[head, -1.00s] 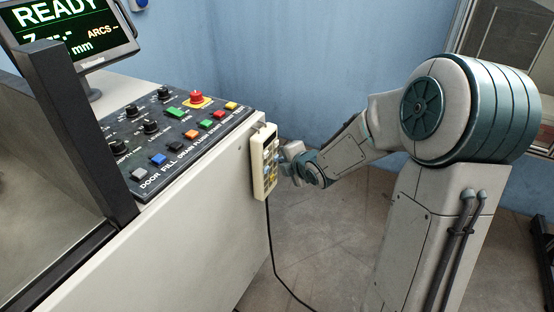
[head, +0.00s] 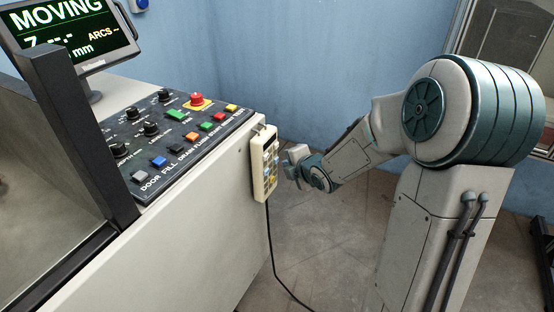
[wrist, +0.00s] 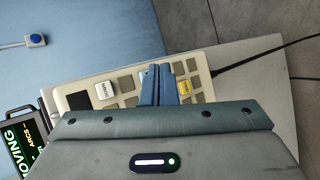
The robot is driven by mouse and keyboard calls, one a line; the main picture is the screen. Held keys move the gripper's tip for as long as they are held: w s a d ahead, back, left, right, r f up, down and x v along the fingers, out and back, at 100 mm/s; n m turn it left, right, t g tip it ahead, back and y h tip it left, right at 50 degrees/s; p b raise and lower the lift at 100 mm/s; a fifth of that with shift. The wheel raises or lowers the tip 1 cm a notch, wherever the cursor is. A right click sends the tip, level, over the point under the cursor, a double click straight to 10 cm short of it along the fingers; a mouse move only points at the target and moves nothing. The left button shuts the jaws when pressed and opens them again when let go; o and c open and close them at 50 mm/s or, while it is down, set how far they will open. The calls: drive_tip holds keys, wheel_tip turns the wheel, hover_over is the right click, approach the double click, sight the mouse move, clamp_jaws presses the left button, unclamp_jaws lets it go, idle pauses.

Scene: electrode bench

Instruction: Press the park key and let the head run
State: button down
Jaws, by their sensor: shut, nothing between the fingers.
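The cream pendant (head: 258,180) hangs on the end face of the machine cabinet, its keypad facing my gripper. In the wrist view the pendant (wrist: 75,101) shows several grey keys, a white key and a yellow key; the key labels are too small to read surely. My gripper (head: 287,168) is in front of the pendant, with a small gap in the head view. In the wrist view its closed fingertips (wrist: 158,72) overlap the keypad and hide some keys between the white and yellow ones. The display (head: 75,32) reads "MOVING", with dashes for Z.
The machine's control panel (head: 135,165) carries coloured buttons, dark knobs and a red emergency stop (head: 196,98). A black cable (head: 273,260) runs from the pendant to the floor. The floor right of the cabinet is mostly clear. A blue wall stands behind.

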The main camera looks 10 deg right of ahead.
drive_tip(key=shift+s+d+p, duration=0.5)
drive_tip(key=shift+s+d, duration=0.25)
drive_tip(key=shift+d, duration=0.3)
drive_tip(key=shift+s+d+p, duration=0.5)
drive_tip(key=shift+s+d, duration=0.25)
drive_tip(key=shift+d, duration=0.25)
drive_tip(key=shift+r, duration=0.1)
drive_tip(key=s+d+r+m+g+h+p, duration=0.2)
drive_tip(key=s+r+m+g+h+p, duration=0.4)
drive_tip(key=s+r+m+p, duration=0.8)
drive_tip(key=s+a+r+m+g+y, duration=0.1)
drive_tip(key=s+r+m, duration=0.2)
drive_tip(key=s+m, duration=0.1)
drive_tip(key=s+a+r+m+g+y+b, duration=0.1)
drive_tip(key=s+a+r+m, duration=0.1)
drive_tip(key=s+r+m, duration=0.2)
drive_tip(key=s+m, duration=0.1)
drive_tip(key=s, duration=0.2)
drive_tip(key=shift+s+a+r, duration=0.25)
drive_tip(key=shift+a, duration=0.15)
